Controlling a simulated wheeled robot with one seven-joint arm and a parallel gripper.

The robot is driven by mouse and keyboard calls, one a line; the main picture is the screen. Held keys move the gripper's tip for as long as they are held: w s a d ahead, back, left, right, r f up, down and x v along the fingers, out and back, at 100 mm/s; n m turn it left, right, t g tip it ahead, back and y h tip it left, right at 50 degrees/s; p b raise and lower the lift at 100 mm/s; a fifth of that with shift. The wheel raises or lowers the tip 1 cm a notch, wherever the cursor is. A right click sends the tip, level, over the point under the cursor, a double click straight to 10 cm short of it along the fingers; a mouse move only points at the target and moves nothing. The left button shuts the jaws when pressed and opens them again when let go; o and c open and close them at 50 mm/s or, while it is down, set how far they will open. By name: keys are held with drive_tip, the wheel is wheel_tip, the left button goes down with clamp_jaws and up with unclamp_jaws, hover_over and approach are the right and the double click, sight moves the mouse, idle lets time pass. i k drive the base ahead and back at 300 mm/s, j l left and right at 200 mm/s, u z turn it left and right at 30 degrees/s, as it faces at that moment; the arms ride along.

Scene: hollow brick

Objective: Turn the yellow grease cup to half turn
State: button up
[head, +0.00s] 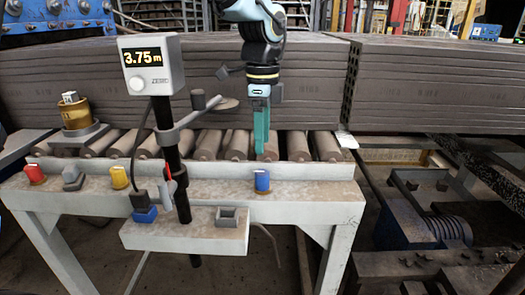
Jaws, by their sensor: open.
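The yellow grease cup (119,177) sits on the front rail of the pale bench, left of the black post. A small light mark shows on its top; its exact turn is too small to read. My gripper (262,150) has teal fingers pointing down. It is open with nothing visible between the fingers. It hangs over the rollers, well to the right of the yellow cup and above a blue cup (263,181). A red cup (35,174) and a grey cup (72,177) stand on the same rail, left of the yellow one.
The black post carries a display (152,64) reading 3.75 m and stands between the yellow cup and my gripper. A brass-coloured canister (75,112) stands at the left. Large grey hollow bricks (310,90) lie behind the rollers. A small open grey box (229,216) sits on the lower shelf.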

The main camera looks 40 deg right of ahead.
sight(117, 174)
drive_tip(key=k, duration=1)
